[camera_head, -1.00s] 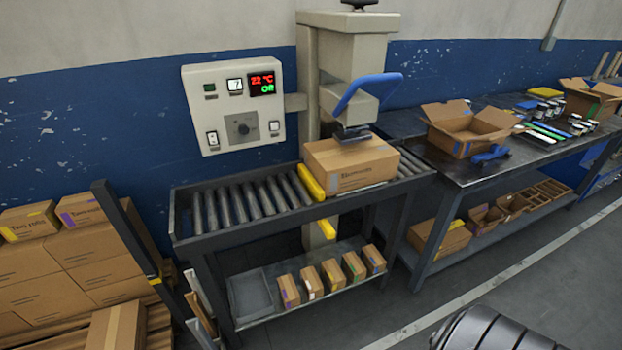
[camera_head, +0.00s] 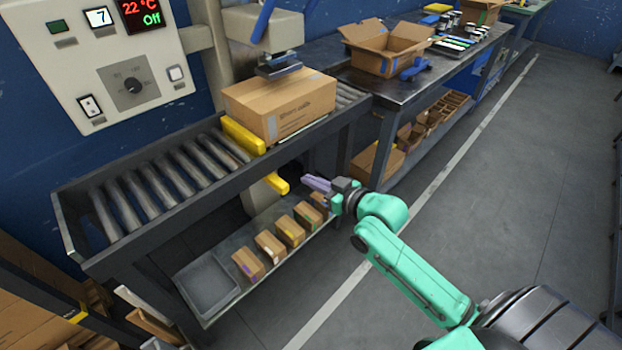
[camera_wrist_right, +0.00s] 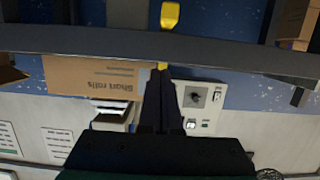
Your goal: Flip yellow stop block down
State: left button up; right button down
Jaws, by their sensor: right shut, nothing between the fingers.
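The yellow stop block (camera_head: 243,137) stands raised across the rollers, beside the left end of a cardboard box (camera_head: 282,104). A yellow lever end (camera_head: 277,184) sticks out below the conveyor's front rail; it also shows at the top of the right wrist view (camera_wrist_right: 170,14). My right gripper (camera_head: 308,183) is shut and empty, in front of the conveyor and below its rail, a little right of the lever and apart from it. In the right wrist view the picture is upside down, and the shut fingers (camera_wrist_right: 161,78) hide most of the stop block. My left gripper is not in view.
The roller conveyor (camera_head: 170,225) has a dark front rail above a lower shelf with several small boxes (camera_head: 290,231). A sealing head (camera_head: 279,66) is over the large box. A control panel (camera_head: 110,65) is at left. Open floor lies to the right.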

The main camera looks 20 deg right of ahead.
send_over(289, 189)
notch_tip(289, 189, down, 2)
notch_tip(289, 189, down, 3)
jog(key=shift+w+f+b, duration=0.1)
jog(key=shift+b, duration=0.25)
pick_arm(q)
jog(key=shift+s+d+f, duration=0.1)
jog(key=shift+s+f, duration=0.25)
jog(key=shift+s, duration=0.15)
pick_arm(e)
jog(key=shift+f, duration=0.5)
notch_tip(289, 189, down, 4)
jog(key=b, duration=0.3)
jog(key=shift+f, duration=0.1)
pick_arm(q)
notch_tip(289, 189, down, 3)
